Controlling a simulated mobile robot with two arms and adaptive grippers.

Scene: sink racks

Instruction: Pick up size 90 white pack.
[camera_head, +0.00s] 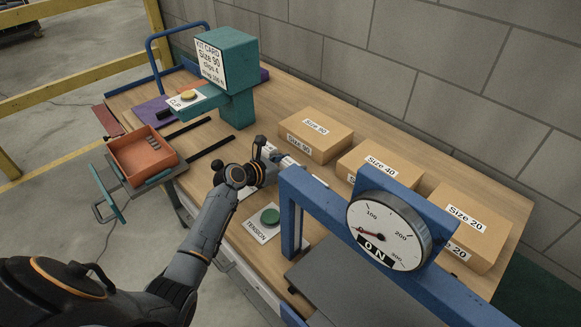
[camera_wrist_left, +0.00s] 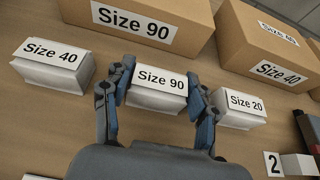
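The size 90 white pack (camera_wrist_left: 158,88) lies on the table in the left wrist view, its "Size 90" label facing up. My left gripper (camera_wrist_left: 161,78) is open, with one finger at each side of this pack; the fingers cover its side edges, and I cannot tell whether they touch it. In the head view my left gripper (camera_head: 267,160) is low over the table, in front of the cardboard boxes, and mostly hides the pack. A size 40 white pack (camera_wrist_left: 52,68) lies to the left and a size 20 white pack (camera_wrist_left: 238,108) to the right. My right gripper is not in view.
A size 90 cardboard box (camera_head: 316,135) stands behind the packs, with size 40 (camera_head: 381,165) and size 20 (camera_head: 470,225) boxes to its right. A blue frame with a gauge (camera_head: 388,230) stands near on the right. An orange tray (camera_head: 142,155) is at left.

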